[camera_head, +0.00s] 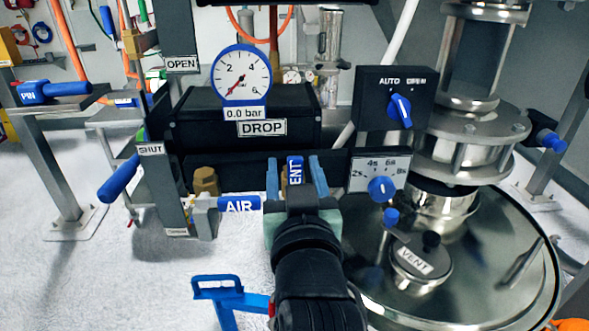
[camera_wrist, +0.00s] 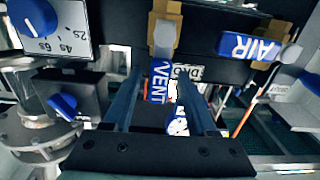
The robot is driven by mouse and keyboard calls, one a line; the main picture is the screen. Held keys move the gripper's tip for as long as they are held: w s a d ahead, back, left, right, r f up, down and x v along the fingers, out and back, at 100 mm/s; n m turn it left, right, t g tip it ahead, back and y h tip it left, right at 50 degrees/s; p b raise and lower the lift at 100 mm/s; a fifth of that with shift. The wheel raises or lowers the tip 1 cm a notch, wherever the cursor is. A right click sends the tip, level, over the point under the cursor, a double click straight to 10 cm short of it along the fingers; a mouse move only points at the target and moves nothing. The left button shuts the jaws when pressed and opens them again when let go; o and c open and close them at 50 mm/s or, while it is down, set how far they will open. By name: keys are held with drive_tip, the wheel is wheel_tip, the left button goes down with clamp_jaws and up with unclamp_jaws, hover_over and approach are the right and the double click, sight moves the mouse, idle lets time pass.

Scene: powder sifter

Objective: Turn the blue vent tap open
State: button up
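The blue vent tap handle (camera_head: 295,168), lettered "VENT", stands upright in the head view, in front of the black panel. My gripper (camera_head: 296,178) is open with one finger on each side of it. In the wrist view the vent handle (camera_wrist: 160,82) lies between my two fingers (camera_wrist: 161,90), with a visible gap on both sides. Its valve body (camera_wrist: 164,35) is above it there. The lower part of the tap is hidden behind my gripper in the head view.
The blue "AIR" handle (camera_head: 239,204) lies level just left of my gripper. A timer knob (camera_head: 382,189) and an AUTO/OPEN switch (camera_head: 399,110) are to the right. The gauge (camera_head: 241,75) stands above. A steel lid with a VENT cap (camera_head: 422,262) is at lower right.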

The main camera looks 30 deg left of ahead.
drive_tip(key=p+v, duration=0.8)
drive_tip(key=v, duration=0.5)
idle(0.4)
idle(0.4)
drive_tip(key=w+d+r+m+t+h, duration=0.1)
drive_tip(key=w+d+r+t+h, duration=0.2)
drive_tip(key=r, duration=0.6)
drive_tip(key=w+d+r+m+t+h, duration=0.1)
drive_tip(key=w+d+r+t, duration=0.25)
drive_tip(key=r, duration=0.65)
drive_tip(key=s+d+r+m+t+h, duration=0.2)
drive_tip(key=d+r+t+h, duration=0.1)
drive_tip(key=r, duration=0.5)
drive_tip(key=s+d+r+m+t+h, duration=0.3)
drive_tip(key=d+r, duration=0.1)
drive_tip(key=r, duration=0.4)
drive_tip(key=shift+b, duration=0.4)
